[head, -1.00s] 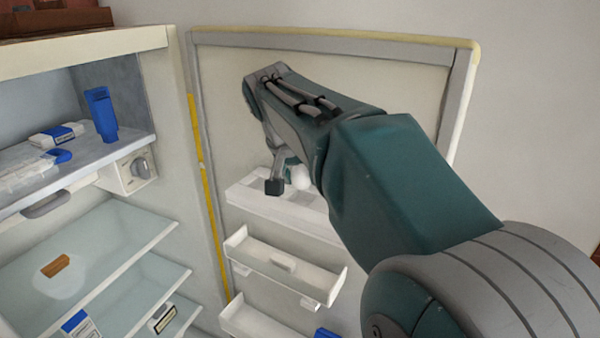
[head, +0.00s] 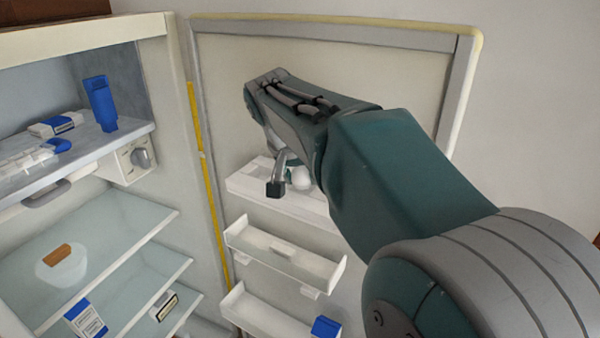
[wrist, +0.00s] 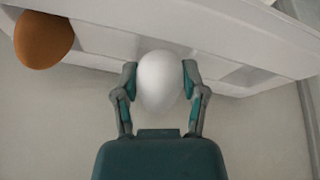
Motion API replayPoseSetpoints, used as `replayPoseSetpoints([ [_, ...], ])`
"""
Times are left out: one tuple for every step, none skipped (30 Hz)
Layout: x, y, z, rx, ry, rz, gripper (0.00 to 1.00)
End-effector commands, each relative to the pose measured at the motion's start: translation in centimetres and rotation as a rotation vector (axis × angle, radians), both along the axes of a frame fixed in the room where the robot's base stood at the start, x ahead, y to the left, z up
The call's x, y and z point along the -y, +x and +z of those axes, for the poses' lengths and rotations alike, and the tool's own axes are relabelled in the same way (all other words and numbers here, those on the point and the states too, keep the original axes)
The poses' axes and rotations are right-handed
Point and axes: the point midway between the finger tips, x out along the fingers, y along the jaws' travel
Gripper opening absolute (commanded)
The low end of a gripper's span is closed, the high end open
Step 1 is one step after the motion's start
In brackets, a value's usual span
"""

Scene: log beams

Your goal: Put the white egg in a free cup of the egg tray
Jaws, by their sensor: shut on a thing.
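The white egg (wrist: 160,85) is held between the two fingers of my gripper (wrist: 159,82) in the wrist view. In the head view the egg (head: 300,177) shows beside a dark fingertip of my gripper (head: 287,183), in front of the egg tray. The egg tray (head: 248,182) is the white top shelf on the open fridge door, partly hidden by my arm. The tray (wrist: 110,50) crosses the top of the wrist view, with recesses. A brown egg (wrist: 43,40) is at its left. I cannot tell whether the white egg touches the tray.
Two white door bins (head: 285,258) are below the tray, with a blue-topped carton (head: 325,327) in the lower one. The open fridge (head: 100,235) with glass shelves stands to the left. The door panel above the tray is bare.

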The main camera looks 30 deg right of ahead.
Motion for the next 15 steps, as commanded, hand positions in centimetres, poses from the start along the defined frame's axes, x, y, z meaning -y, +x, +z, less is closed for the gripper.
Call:
replayPoseSetpoints([
  [0.00, -0.01, -0.13, 0.000, 0.000, 0.000, 0.07],
  [0.00, -0.02, -0.20, 0.000, 0.000, 0.000, 0.07],
  [0.00, -0.01, -0.30, 0.000, 0.000, 0.000, 0.07],
  [0.00, -0.01, -0.37, 0.000, 0.000, 0.000, 0.07],
  [0.00, -0.02, -0.45, 0.000, 0.000, 0.000, 0.07],
  [0.00, -0.02, -0.42, 0.000, 0.000, 0.000, 0.07],
  [0.01, -0.01, -0.40, -0.001, 0.001, 0.000, 0.07],
  [0.00, -0.02, -0.39, -0.001, 0.001, 0.000, 0.07],
  [0.00, -0.01, -0.33, -0.001, 0.000, -0.001, 0.07],
  [0.00, -0.01, -0.25, -0.001, 0.001, 0.000, 0.07],
  [0.00, 0.00, -0.15, -0.001, 0.001, 0.000, 0.07],
  [0.00, 0.01, 0.00, -0.001, 0.001, 0.000, 0.07],
  [0.00, 0.01, 0.13, 0.000, 0.000, 0.000, 0.07],
  [0.00, 0.01, 0.27, 0.000, 0.000, -0.001, 0.07],
  [0.00, 0.00, 0.46, 0.000, 0.000, -0.001, 0.07],
])
